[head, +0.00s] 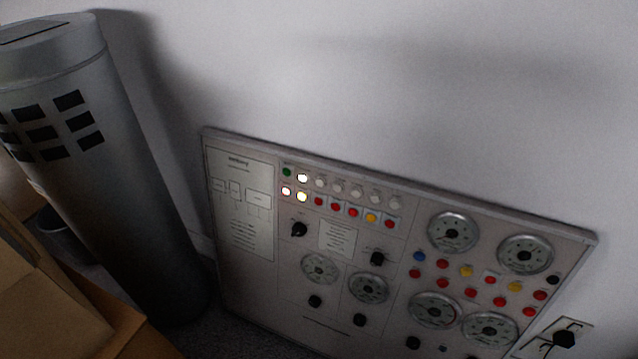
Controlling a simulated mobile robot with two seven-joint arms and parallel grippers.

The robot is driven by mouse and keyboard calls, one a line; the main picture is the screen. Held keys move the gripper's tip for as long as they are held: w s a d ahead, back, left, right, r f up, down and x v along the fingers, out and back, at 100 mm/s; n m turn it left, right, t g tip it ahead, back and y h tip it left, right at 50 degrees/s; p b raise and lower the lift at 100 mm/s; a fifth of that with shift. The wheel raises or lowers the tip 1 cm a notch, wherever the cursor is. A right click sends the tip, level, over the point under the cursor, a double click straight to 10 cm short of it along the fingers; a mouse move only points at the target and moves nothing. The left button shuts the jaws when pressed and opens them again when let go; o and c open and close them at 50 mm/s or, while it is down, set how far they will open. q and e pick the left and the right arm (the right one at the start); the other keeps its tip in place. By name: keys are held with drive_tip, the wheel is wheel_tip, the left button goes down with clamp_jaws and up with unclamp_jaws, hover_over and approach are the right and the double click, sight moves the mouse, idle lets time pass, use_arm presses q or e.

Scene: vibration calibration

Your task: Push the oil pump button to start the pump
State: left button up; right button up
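A light grey control panel (345,238) stands against the wall in the lower middle and right of the head view. Its upper left part has two rows of small round buttons and lamps. A green one (287,172) is at the left end of the top row, and a few beside and below it glow white or yellow. Red, yellow, blue and black buttons (466,271) sit among the round gauges (453,232) on the right. The labels are too small to read, so I cannot tell which is the oil pump button. Neither gripper is in view.
A tall dark grey cylinder (110,190) with black square openings stands left of the panel. A brown box-like thing (45,300) is at the lower left. A small switch box (563,338) is at the lower right. The wall above the panel is bare.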

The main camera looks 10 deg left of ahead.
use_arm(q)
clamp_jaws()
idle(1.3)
